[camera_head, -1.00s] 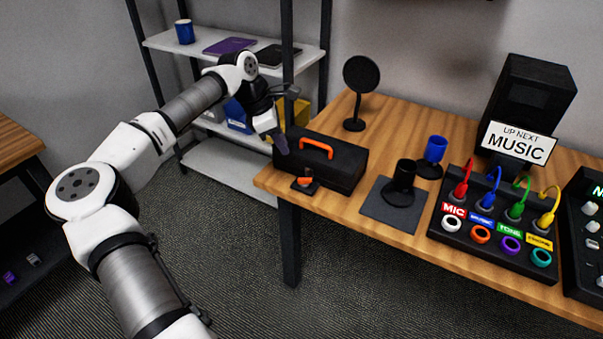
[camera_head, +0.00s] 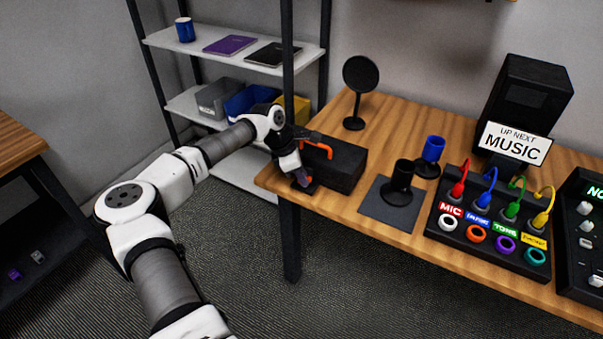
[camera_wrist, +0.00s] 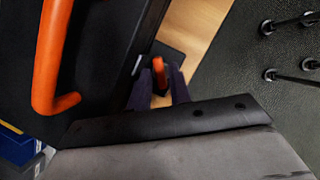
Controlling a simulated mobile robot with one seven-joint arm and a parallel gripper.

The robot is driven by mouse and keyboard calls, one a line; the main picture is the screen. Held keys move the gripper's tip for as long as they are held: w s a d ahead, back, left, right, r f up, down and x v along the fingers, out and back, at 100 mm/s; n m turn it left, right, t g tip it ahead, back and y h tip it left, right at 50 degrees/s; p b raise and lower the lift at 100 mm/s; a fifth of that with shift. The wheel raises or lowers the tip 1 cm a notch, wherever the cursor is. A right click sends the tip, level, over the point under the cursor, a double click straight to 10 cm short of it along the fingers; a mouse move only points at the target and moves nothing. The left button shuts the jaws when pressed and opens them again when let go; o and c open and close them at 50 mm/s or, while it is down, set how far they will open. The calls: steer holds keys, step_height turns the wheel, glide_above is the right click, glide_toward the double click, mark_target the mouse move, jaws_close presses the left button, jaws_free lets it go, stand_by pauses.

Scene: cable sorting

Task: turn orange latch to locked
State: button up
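The orange latch (camera_wrist: 159,70) sits on a small dark plate (camera_wrist: 172,58) at the front of the black toolbox (camera_head: 342,166). In the wrist view it shows between the two dark purple fingers of my gripper (camera_wrist: 160,88). The fingers are apart, one on each side of the latch, with a visible gap. In the head view my gripper (camera_head: 305,179) is low at the toolbox's front left and hides most of the latch. The toolbox's orange handle (camera_head: 317,149) also shows large at the left in the wrist view (camera_wrist: 50,60).
A shelf (camera_head: 235,55) stands behind left.

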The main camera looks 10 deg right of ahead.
steer(key=shift+c, duration=0.4)
jaws_close()
